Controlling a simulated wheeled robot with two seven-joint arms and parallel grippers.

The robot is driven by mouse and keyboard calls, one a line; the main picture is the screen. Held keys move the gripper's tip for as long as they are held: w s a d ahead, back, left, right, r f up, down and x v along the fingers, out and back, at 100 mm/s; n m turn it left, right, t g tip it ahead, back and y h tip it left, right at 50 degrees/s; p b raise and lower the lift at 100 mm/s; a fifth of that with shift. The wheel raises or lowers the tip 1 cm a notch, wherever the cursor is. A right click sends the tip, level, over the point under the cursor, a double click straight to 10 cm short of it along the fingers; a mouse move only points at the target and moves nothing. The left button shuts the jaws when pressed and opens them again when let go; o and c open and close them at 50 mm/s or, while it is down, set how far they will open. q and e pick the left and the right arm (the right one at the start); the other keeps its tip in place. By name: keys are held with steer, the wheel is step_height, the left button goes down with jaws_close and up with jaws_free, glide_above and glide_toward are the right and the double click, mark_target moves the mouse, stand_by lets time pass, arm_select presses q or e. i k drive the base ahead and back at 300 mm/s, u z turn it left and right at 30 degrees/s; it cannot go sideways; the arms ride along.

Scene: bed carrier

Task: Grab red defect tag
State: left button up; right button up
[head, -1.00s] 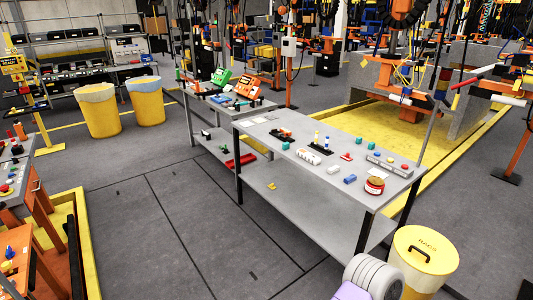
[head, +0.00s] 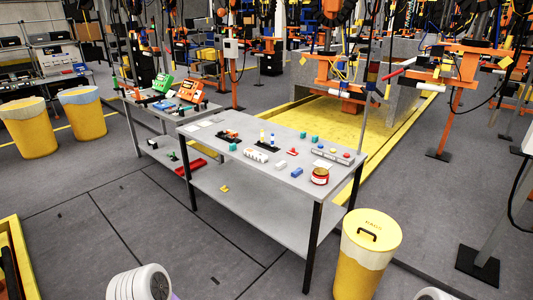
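A small flat red piece (head: 293,152) lies on the grey table (head: 222,152) near its middle. It may be the red defect tag, but it is too small to tell. My grippers are out of view; only white rounded parts that look like my arms show at the bottom edge.
Small blue, teal and white items and a grey strip with colored buttons (head: 332,155) share the tabletop. A yellow rags bin (head: 367,246) stands by the table's right end. A second bench (head: 158,113) adjoins behind left. Open floor lies in front.

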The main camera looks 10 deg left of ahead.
mark_target(292, 152)
steer(key=u, duration=0.65)
steer(key=i, duration=2.2)
steer(key=z, duration=0.5)
